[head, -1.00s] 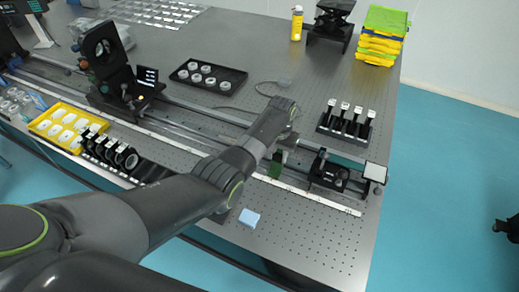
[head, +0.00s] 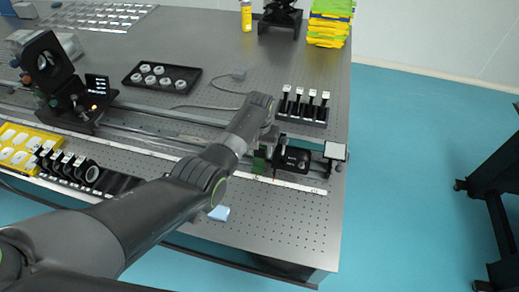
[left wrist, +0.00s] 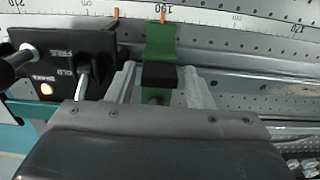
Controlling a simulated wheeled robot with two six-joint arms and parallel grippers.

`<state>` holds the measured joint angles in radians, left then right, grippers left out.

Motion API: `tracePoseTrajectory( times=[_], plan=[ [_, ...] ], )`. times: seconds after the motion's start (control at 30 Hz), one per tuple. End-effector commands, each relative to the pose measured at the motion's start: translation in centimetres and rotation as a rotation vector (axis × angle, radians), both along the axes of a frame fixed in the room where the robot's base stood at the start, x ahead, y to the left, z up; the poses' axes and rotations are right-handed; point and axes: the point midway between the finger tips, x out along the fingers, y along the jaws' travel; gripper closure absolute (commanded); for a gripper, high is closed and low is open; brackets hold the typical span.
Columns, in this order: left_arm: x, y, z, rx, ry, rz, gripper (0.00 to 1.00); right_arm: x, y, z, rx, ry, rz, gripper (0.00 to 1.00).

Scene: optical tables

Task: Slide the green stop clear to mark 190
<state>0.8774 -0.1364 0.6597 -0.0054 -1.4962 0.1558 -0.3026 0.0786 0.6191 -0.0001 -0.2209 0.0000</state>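The green stop (head: 259,162) sits on the rail at the front right of the optical table, left of a black carriage (head: 292,160). My left gripper (head: 266,143) is at the stop. In the wrist view its fingers (left wrist: 158,92) are on either side of the stop, with narrow gaps showing, so it looks open. Orange marks are at the ruler edge, one above the stop. My right gripper is not in view.
In the wrist view a black box (left wrist: 65,62) with a lever and orange light stands close left of the fingers. A white screen (head: 335,151) ends the rail. Several holders (head: 303,106) stand behind it. A blue block (head: 218,213) lies in front.

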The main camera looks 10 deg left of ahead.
Motion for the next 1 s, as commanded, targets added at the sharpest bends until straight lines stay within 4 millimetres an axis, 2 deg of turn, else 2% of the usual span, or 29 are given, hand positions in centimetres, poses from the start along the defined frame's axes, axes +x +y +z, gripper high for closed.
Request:
tracePoseTrajectory(
  times=[0.33,0.47,0.67,1.0],
  plan=[
    [-0.1,0.0,0.0,0.000,0.003,0.000,0.45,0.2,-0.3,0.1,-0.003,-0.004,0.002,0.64],
    [0.0,0.0,0.7,-0.001,0.002,-0.001,0.45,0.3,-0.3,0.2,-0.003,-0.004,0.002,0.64],
    [0.0,-0.1,3.7,-0.002,-0.001,-0.001,0.45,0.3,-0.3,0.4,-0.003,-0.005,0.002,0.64],
    [0.1,0.0,11.3,-0.001,-0.004,0.000,0.45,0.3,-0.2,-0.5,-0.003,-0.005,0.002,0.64]
  ],
)
